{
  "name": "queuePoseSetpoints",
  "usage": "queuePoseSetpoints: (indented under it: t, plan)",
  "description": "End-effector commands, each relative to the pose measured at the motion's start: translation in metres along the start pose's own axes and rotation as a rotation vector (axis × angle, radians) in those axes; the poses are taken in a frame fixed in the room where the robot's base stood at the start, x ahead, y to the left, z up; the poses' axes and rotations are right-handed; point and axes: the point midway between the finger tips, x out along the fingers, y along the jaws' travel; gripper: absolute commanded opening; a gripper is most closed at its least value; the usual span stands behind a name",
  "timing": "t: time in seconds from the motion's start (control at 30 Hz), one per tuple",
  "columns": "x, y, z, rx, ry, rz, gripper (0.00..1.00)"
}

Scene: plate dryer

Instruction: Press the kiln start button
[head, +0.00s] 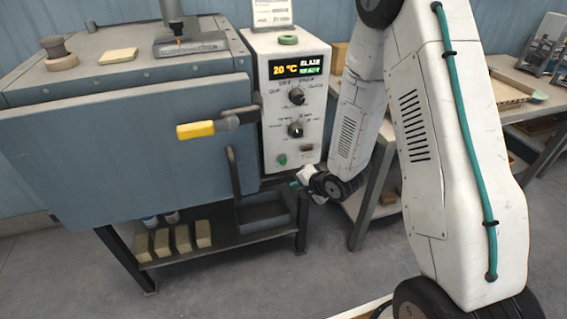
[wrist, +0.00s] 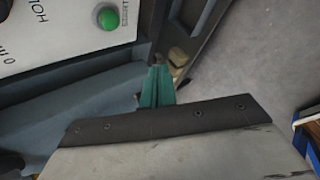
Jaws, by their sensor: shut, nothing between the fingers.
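The kiln (head: 120,140) is a blue-grey box with its front door closed and a yellow-tipped handle (head: 196,130). On its right stands a white control panel (head: 262,45) with a display, two black knobs and a round green button (head: 282,159) low on its face. The button also shows at the top of the wrist view (wrist: 108,18), beside small lettering. My gripper (head: 297,184) is below and slightly right of the button, apart from it. Its teal fingers (wrist: 157,86) are shut and empty, over a dark frame edge in the wrist view.
A small reddish switch (head: 307,148) sits right of the button. A shelf (head: 215,245) under the kiln holds several tan bricks and a grey bin (head: 262,215). A workbench (head: 535,105) stands at the right. Grey floor is open in front.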

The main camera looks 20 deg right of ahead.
Motion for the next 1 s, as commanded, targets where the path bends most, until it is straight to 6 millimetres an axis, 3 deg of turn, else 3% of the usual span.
queuePoseSetpoints:
  t: [0.37,1.0]
  plan:
    - [0.005,0.005,0.005,0.003,-0.001,0.001,0.00]
    - [0.058,0.043,0.043,0.002,-0.002,0.000,0.00]
